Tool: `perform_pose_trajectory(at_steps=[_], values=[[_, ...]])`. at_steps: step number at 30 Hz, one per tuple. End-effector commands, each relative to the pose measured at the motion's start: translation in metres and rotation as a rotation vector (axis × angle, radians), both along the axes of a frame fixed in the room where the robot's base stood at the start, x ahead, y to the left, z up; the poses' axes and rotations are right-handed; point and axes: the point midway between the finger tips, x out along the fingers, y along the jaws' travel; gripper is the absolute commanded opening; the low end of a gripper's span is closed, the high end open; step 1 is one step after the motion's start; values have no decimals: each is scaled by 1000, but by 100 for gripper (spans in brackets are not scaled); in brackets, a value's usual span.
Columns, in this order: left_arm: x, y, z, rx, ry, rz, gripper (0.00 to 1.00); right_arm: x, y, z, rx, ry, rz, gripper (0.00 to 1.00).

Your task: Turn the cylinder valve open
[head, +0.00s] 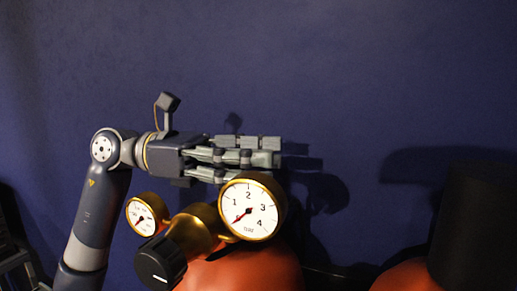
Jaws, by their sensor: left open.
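A red-orange cylinder (245,272) stands at the bottom middle of the head view; only its rounded top shows. A brass regulator (198,228) sits at its top, with a black knob (161,262) facing me at lower left. It carries a large gauge (249,208) and a small gauge (142,217). Both needles point to the lower left. I cannot make out a separate valve handwheel; it may be hidden behind the large gauge and my gripper. My left gripper (262,152) is open, fingers pointing right, just above and behind the large gauge, which overlaps its lower finger. Contact cannot be told.
A second red-orange cylinder (407,277) with a tall black cap (474,228) stands at the right edge. A plain dark blue wall (350,70) fills the background and takes the shadows. The space above my gripper and to its right is free.

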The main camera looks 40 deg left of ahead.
Motion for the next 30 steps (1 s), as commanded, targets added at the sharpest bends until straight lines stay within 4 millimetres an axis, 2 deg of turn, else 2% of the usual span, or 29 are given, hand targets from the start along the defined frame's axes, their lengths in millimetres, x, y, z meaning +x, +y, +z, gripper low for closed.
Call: perform_pose_trajectory(at_steps=[8,13,18,30], values=[[1,-1,-1,1,0,0,53,1,0,0,0,-1,0,40],[1,-1,-1,1,0,1,16,0,1,0,1,-1,0,40],[1,-1,0,1,0,1,12,0,2,0,2,0,-1,40],[1,0,-2,3,-2,29,10,0,3,-6,4,2,-2,40]])
